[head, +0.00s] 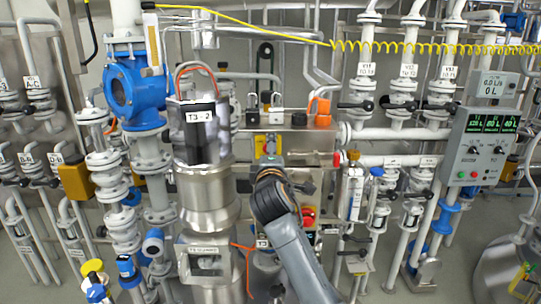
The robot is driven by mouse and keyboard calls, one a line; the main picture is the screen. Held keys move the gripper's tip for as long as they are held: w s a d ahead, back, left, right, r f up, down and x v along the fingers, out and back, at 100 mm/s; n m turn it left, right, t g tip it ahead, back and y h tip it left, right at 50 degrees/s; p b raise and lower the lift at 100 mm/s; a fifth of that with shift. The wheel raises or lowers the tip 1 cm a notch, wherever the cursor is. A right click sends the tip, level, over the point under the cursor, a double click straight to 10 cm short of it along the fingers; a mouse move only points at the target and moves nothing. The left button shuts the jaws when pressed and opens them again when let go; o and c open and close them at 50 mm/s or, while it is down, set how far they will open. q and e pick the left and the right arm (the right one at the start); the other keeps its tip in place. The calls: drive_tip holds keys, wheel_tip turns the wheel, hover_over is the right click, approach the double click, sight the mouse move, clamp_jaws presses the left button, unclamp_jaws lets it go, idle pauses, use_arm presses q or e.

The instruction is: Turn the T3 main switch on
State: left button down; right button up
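A red rotary switch with some yellow around it (308,216) sits on the steel panel at the middle, just right of my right arm. It may be the T3 main switch, but its lettering and position are too small to read. A small label reading T3 (262,243) shows left of the arm. My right gripper (269,163) points away from me at the panel, up and left of the red switch. Its wrist hides the fingertips, so I cannot tell whether it is open or touching anything. My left gripper is not in view.
A steel vessel marked T3-2 (200,115) stands close on the left. A yellow plate (268,143) is just above my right gripper. A control box with green displays (487,145) is at right. Valves and pipes crowd both sides. A yellow coiled hose (440,47) crosses the top.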

drive_tip(key=shift+s, duration=0.1)
drive_tip(key=s, duration=1.1)
drive_tip(key=shift+s, duration=0.4)
